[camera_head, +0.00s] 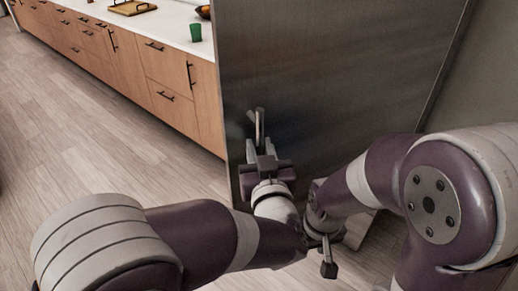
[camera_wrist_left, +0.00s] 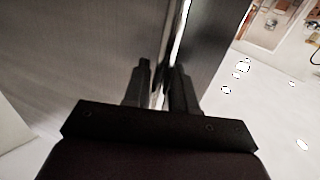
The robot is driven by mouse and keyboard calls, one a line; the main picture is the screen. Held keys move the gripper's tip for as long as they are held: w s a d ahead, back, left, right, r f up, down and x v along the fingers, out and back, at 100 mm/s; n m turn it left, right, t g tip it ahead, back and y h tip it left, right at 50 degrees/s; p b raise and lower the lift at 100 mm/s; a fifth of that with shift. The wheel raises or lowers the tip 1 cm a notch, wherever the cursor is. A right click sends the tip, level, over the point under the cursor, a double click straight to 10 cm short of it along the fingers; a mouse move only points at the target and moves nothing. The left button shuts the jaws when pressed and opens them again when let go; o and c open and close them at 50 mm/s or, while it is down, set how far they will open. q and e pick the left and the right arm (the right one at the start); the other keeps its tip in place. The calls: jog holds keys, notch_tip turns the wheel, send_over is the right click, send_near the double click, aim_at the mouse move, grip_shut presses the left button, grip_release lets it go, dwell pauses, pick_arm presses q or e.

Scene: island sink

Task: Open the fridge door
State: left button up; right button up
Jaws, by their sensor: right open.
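The fridge door (camera_head: 335,65) is a large dark steel panel that fills the middle of the head view. It looks shut. A slim metal handle (camera_head: 259,122) stands near its left edge. My left gripper (camera_head: 260,146) is at the handle, with one finger on each side of it. In the left wrist view, the fingers (camera_wrist_left: 162,85) straddle a bright upright strip on the steel front; whether they press on it cannot be told. My right gripper (camera_head: 328,258) is low in front of the fridge, away from the handle, partly hidden by my arms; it is open.
Wooden cabinets (camera_head: 130,60) with dark handles and a white counter run to the left of the fridge. A green cup (camera_head: 195,32) and a tray (camera_head: 132,7) stand on the counter. The wood floor (camera_head: 70,140) at left is clear.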

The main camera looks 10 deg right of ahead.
pick_arm(q)
jog(key=shift+o, duration=0.3)
jog(key=shift+s, duration=0.1)
jog(key=shift+s+f, duration=0.1)
jog(key=shift+s, duration=0.2)
jog(key=s+b, duration=0.1)
jog(key=s, duration=1.1)
jog(key=shift+a+b, duration=0.2)
jog(key=shift+b, duration=0.2)
